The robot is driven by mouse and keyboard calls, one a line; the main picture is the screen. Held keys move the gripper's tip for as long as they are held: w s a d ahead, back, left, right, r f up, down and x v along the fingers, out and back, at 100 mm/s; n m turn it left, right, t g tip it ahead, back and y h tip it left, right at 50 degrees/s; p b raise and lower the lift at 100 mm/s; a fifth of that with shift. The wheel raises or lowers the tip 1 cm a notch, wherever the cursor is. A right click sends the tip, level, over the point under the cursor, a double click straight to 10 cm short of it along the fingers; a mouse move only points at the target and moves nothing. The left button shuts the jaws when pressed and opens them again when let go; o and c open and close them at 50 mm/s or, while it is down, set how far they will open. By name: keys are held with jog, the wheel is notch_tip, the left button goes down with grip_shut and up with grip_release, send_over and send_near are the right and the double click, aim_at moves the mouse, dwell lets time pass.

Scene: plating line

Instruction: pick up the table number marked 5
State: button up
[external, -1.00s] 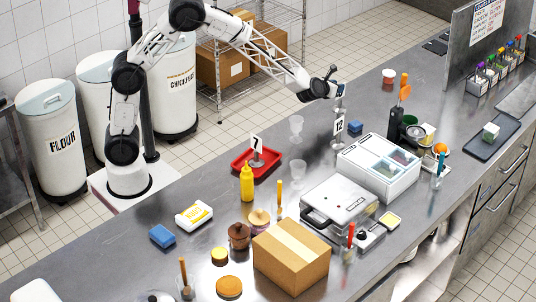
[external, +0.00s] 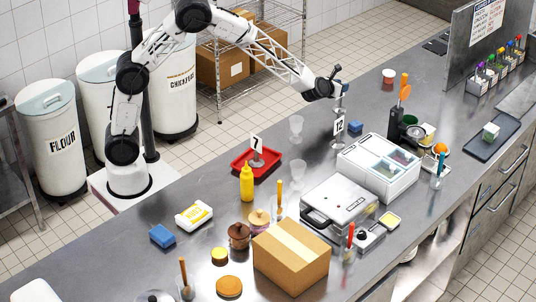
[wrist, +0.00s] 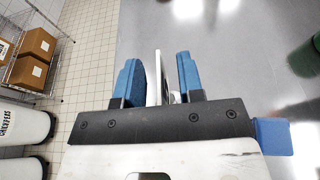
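No card with a readable 5 shows. A white table number marked 12 (external: 339,125) stands upright on the counter just below my gripper (external: 342,98). Another, marked 7 (external: 257,143), stands by the red tray (external: 240,166). In the wrist view my gripper (wrist: 161,85) is open, its two blue fingers apart. A thin white card (wrist: 158,78) stands nearly edge-on between them, with gaps on both sides. Its number cannot be read there; from its place it appears to be the 12 card.
Clear glasses (external: 296,125) stand to the left. A white lidded container (external: 378,172) stands in front. The counter behind is mostly clear.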

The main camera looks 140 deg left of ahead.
grip_shut()
dwell(0.3)
jog(key=shift+r, duration=5)
